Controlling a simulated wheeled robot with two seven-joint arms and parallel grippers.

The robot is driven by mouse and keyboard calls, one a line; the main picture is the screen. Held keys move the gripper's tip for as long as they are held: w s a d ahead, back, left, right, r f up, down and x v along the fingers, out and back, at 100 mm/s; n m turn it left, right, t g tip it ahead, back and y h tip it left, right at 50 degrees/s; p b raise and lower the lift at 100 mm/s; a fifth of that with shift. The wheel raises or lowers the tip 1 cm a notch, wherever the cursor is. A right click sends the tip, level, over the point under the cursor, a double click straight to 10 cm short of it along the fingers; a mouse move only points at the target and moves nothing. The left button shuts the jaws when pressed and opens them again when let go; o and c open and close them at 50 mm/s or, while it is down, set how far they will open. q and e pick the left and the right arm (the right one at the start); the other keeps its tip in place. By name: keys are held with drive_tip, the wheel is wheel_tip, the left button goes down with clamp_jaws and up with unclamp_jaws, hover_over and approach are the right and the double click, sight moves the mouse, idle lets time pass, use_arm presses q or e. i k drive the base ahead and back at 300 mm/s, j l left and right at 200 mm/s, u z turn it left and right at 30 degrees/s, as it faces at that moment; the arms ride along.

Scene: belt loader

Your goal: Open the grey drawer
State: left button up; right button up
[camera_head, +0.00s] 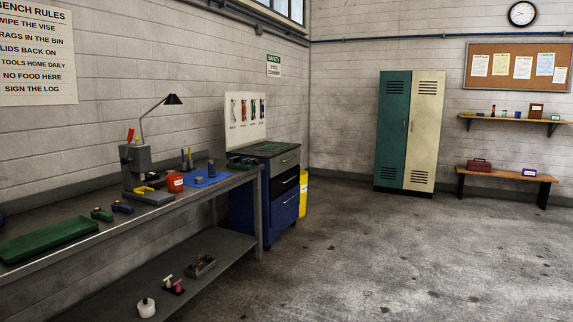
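The grey drawer (286,161) is the top drawer of a blue tool cabinet (246,212) at the far end of the workbench. Its front appears shut, flush with the cabinet. A black drawer (284,183) is below it and a blue drawer (284,211) is under that. Each has a bar handle. Neither of my grippers is in view.
The workbench (150,212) runs along the left wall, with a green mat, a red tub (175,182) and a lamp on it. A yellow bin (303,196) stands behind the cabinet. Lockers (408,130) stand at the back. The floor (400,250) right of the cabinet is clear.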

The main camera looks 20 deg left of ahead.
sight(278, 164)
drive_tip(key=i+u, duration=0.25)
drive_tip(key=i+z, duration=0.15)
drive_tip(key=i, duration=0.45)
drive_tip(key=i+z, duration=0.15)
drive_tip(key=i, duration=0.45)
drive_tip(key=i+z, duration=0.15)
drive_tip(key=i, duration=0.45)
drive_tip(key=i+j+z, duration=0.15)
drive_tip(key=i, duration=0.45)
drive_tip(key=i+u, duration=0.15)
drive_tip(key=i, duration=0.35)
drive_tip(key=i+u, duration=0.15)
drive_tip(key=i, duration=0.3)
drive_tip(key=i+l+u, duration=0.2)
drive_tip(key=i, duration=0.3)
drive_tip(key=i+u, duration=0.15)
drive_tip(key=i, duration=0.3)
drive_tip(key=i+l+u, duration=0.15)
drive_tip(key=i, duration=0.35)
drive_tip(key=i+j+u, duration=0.45)
drive_tip(key=i, duration=0.95)
drive_tip(key=i+l+u, duration=0.25)
drive_tip(key=i+u, duration=0.2)
drive_tip(key=i, duration=0.9)
